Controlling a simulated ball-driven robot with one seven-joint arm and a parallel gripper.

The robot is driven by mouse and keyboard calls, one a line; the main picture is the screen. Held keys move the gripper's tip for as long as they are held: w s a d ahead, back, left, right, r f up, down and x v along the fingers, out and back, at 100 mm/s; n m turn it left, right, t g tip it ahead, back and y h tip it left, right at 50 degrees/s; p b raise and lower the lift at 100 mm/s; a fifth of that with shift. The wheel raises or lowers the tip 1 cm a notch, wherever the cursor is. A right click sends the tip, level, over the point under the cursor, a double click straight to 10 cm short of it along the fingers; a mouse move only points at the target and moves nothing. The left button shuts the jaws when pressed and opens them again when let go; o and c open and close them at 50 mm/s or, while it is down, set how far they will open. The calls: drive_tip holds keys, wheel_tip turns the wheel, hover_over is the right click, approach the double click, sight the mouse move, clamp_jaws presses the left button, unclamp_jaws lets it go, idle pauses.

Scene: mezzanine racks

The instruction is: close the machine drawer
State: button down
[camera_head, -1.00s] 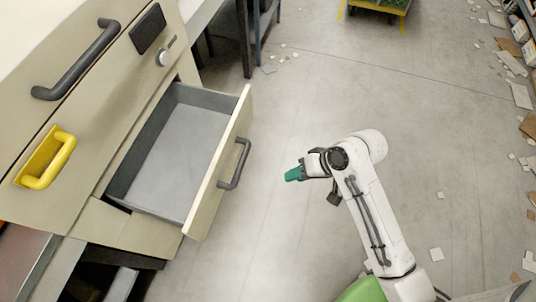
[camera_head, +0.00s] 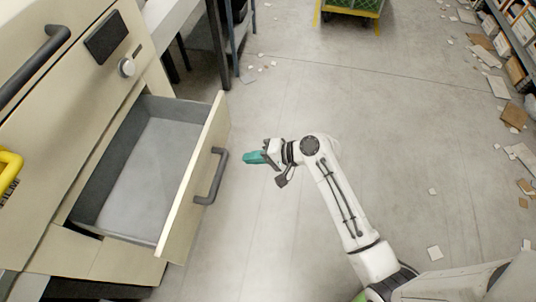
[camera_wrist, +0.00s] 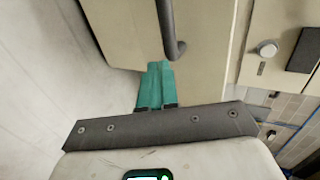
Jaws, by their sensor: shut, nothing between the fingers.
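The machine drawer (camera_head: 197,180) is pulled out of the beige machine (camera_head: 60,120), and its grey inside looks empty. Its dark bar handle (camera_head: 213,176) is on the front panel. My gripper (camera_head: 250,157) has teal fingers, shut and empty, and is just right of the handle, with a small gap in the head view. In the wrist view the teal fingertips (camera_wrist: 158,72) point at the drawer front (camera_wrist: 125,35), close to the end of the handle (camera_wrist: 170,30). Whether they touch it cannot be told.
A yellow handle (camera_head: 10,168) and another dark handle (camera_head: 35,65) are on the machine's face, with a round knob (camera_head: 126,68). A table leg stands behind the drawer. Floor right of my arm is mostly clear, with paper scraps near a shelf (camera_head: 515,50).

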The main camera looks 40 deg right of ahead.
drive_tip(key=shift+w+r+x, duration=0.1)
drive_tip(key=shift+r+x, duration=0.05)
drive_tip(key=shift+x, duration=0.6)
drive_tip(key=shift+w+r+x, duration=0.1)
drive_tip(key=shift+r+x, duration=0.1)
drive_tip(key=shift+x, duration=0.6)
drive_tip(key=shift+r+x, duration=0.15)
drive_tip(key=shift+x, duration=0.6)
drive_tip(key=shift+w+a, duration=0.1)
drive_tip(key=shift+a, duration=0.1)
drive_tip(key=w+a+b, duration=0.2)
drive_tip(key=w+a, duration=0.3)
drive_tip(key=w, duration=0.2)
drive_tip(key=w+a+b, duration=0.2)
drive_tip(key=w+a, duration=0.3)
drive_tip(key=w, duration=0.2)
drive_tip(key=w+a+b, duration=0.2)
drive_tip(key=w+a, duration=0.3)
drive_tip(key=w, duration=0.2)
drive_tip(key=shift+a+f, duration=0.1)
drive_tip(key=shift+a, duration=0.05)
drive_tip(key=shift+w+a+b, duration=0.15)
drive_tip(key=shift+w+b, duration=0.05)
drive_tip(key=shift+b, duration=0.1)
drive_tip(key=shift+w+a+r, duration=0.1)
drive_tip(key=shift+r, duration=0.2)
